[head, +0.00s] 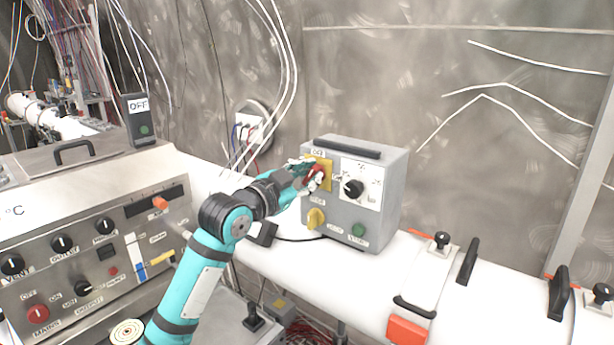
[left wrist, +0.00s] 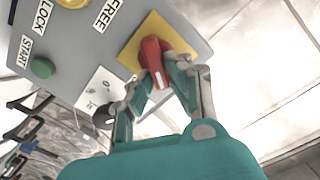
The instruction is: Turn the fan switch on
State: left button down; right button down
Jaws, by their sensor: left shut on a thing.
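The switch is a red rotary handle (left wrist: 155,62) on a yellow plate (left wrist: 178,34), on the front of a grey control box (head: 340,215). In the head view the red handle (head: 318,173) is partly hidden by my left gripper (head: 313,178). My left gripper (left wrist: 172,80) is shut on the red handle, with one finger on each side of it. The word on the label above the yellow plate is too small to read surely. My right gripper is in neither view.
Beside the handle is a black selector knob (head: 353,188). Below are a yellow knob (head: 316,218) and a green START button (head: 358,230). A large control panel (head: 90,245) stands at left. A white tube (head: 455,290) with black handles runs along the right.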

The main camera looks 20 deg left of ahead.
pick_arm(q)
jog(key=m, duration=0.3)
jog(key=shift+d+f+p, duration=0.1)
jog(key=shift+p, duration=0.2)
jog(key=m+p, duration=0.1)
jog(key=m, duration=0.1)
jog(key=shift+s+d+m, duration=0.1)
jog(key=shift+m, duration=0.2)
jog(key=m+p, duration=0.1)
jog(key=m, duration=0.1)
jog(key=m+p, duration=0.1)
jog(key=m, duration=0.1)
jog(key=shift+d+f, duration=0.1)
jog(key=shift+f, duration=0.2)
jog(key=shift+f+m+p, duration=0.25)
jog(key=shift+m+p, duration=0.3)
jog(key=shift+m, duration=0.55)
jog(key=c, duration=1.3)
grip_release()
jog(key=shift+s, duration=0.1)
jog(key=v, duration=1.2)
